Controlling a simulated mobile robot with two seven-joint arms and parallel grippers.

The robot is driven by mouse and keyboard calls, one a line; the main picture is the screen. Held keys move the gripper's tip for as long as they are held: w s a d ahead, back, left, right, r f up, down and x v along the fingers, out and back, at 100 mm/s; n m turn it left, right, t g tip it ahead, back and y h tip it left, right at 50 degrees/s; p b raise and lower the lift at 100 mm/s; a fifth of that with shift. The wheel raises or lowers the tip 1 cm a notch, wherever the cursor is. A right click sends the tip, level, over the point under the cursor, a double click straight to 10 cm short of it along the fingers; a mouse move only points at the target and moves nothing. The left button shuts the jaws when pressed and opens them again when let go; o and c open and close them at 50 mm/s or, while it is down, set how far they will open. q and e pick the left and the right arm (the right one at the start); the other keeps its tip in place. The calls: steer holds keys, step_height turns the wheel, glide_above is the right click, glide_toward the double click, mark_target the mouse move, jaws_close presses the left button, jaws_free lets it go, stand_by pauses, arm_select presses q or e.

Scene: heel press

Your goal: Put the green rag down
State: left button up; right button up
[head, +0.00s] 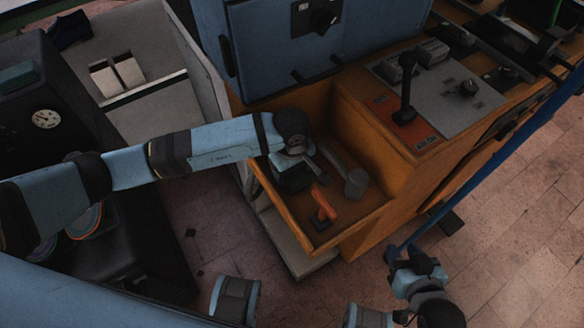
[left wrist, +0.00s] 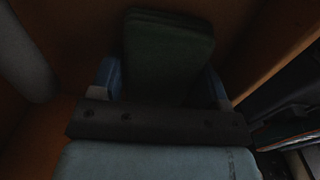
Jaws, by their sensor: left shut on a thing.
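My left gripper (head: 294,162) is over the open wooden drawer (head: 362,222), shut on the dark green rag (head: 296,180). In the left wrist view the folded green rag (left wrist: 170,45) stands between the two blue fingers, with the wooden drawer walls around it. I cannot tell whether the rag touches the drawer floor. My right gripper (head: 418,268) is at the lower right, above the tiled floor and away from the drawer. Its jaw opening is not clear.
In the drawer, an orange-handled tool (head: 322,204) and a grey mallet-like tool (head: 356,183) lie beside the rag. A control panel with a black lever (head: 405,85) is on the bench to the right. A blue cabinet (head: 290,45) stands behind the drawer.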

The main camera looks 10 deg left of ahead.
arm_select(q)
steer(key=o, duration=0.8)
steer(key=shift+f, duration=0.1)
step_height(320, 180, up, 12)
steer(key=shift+r+p, duration=0.2)
steer(key=shift+p, duration=0.45)
steer(key=shift+s+f, duration=0.1)
